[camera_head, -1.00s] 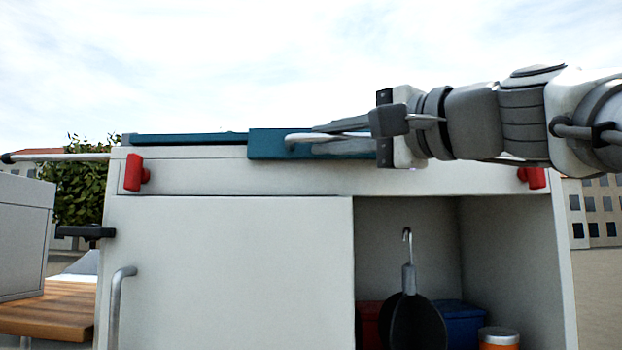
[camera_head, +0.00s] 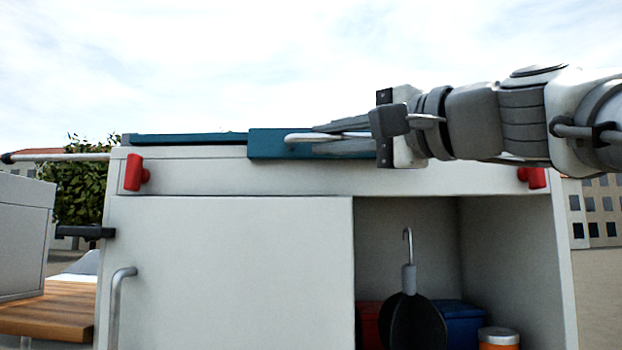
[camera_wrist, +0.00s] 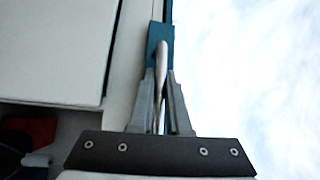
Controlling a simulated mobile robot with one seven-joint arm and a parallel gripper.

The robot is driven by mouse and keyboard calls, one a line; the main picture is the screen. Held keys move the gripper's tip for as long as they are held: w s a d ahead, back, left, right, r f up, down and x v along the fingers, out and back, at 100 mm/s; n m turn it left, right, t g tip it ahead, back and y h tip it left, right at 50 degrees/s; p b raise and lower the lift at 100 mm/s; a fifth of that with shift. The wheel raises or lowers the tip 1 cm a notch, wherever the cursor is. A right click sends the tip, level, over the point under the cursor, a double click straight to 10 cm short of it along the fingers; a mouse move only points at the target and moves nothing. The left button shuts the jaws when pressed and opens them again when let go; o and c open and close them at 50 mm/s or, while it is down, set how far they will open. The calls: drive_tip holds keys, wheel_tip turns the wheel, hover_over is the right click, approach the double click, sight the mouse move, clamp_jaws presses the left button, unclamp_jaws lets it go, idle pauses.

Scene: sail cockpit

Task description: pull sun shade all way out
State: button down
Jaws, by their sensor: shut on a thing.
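The sun shade shows as a teal panel (camera_head: 262,144) along the top of the white cabinet, with a thinner teal strip (camera_head: 190,138) reaching left behind it. A pale metal bar handle (camera_head: 298,138) stands at its front. My gripper (camera_head: 318,140) comes in from the right, its fingers shut on this handle. In the wrist view the handle (camera_wrist: 161,60) runs between my two grey fingers (camera_wrist: 160,98), with the teal panel (camera_wrist: 154,38) behind it. The right part of the panel is hidden behind my gripper.
Red knobs (camera_head: 134,172) and (camera_head: 533,177) sit at the cabinet's upper corners. A sliding door (camera_head: 230,270) with a bar handle (camera_head: 116,305) covers the left. The open bay holds a hanging pan (camera_head: 414,325), bins and an orange can (camera_head: 498,340). The air above is clear.

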drive_tip(key=s+b, duration=0.2)
drive_tip(key=s, duration=2.4)
drive_tip(key=shift+a, duration=0.45)
drive_tip(key=shift+s+f+b, duration=0.1)
drive_tip(key=shift+b, duration=0.2)
drive_tip(key=c, duration=0.9)
unclamp_jaws()
drive_tip(key=shift+s, duration=0.2)
drive_tip(key=shift+w, duration=0.1)
drive_tip(key=b+v, duration=0.1)
drive_tip(key=v, duration=1.6)
drive_tip(key=shift+s+b, duration=0.2)
drive_tip(key=shift+b, duration=0.15)
drive_tip(key=shift+d, duration=0.1)
